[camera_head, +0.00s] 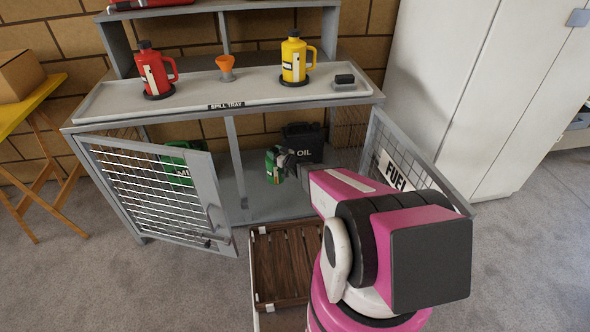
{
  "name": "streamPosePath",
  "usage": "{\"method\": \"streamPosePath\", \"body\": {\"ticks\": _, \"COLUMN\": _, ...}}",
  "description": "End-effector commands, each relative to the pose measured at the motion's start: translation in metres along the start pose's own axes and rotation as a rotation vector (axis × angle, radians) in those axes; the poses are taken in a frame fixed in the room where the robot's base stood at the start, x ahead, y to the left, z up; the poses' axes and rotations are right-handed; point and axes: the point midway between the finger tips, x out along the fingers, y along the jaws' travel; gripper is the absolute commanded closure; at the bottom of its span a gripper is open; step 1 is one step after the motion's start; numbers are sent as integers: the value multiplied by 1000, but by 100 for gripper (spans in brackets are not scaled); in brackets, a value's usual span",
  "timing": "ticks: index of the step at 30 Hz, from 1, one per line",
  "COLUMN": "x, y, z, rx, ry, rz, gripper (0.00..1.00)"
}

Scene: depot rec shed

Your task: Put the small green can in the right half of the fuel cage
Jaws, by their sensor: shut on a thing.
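The small green can (273,166) is between the fingers of my gripper (284,164), which is shut on it. The fuel cage (232,143) is a grey-framed cabinet with both mesh doors open and a middle post dividing it. The can appears right of that post, within the opening of the right half, left of the black OIL can. I cannot tell whether its base touches the cage floor (262,202). My gripper and wrist partly cover the can's right side.
A larger green can (178,166) stands in the left half behind the left door (150,190). The black OIL can (303,141) stands at the back right. The right door (405,165) stands open beside my arm. A wooden slatted crate (283,262) is below the front.

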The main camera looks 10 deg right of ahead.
Motion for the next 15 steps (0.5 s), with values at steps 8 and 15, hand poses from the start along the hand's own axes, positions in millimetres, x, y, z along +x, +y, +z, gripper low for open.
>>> {"method": "streamPosePath", "body": {"ticks": 8, "x": -16, "y": 39, "z": 26, "rx": 2, "ry": 1, "rz": 3, "gripper": 100}}
{"method": "streamPosePath", "body": {"ticks": 15, "x": -34, "y": 78, "z": 51, "rx": 0, "ry": 2, "rz": 2, "gripper": 100}}
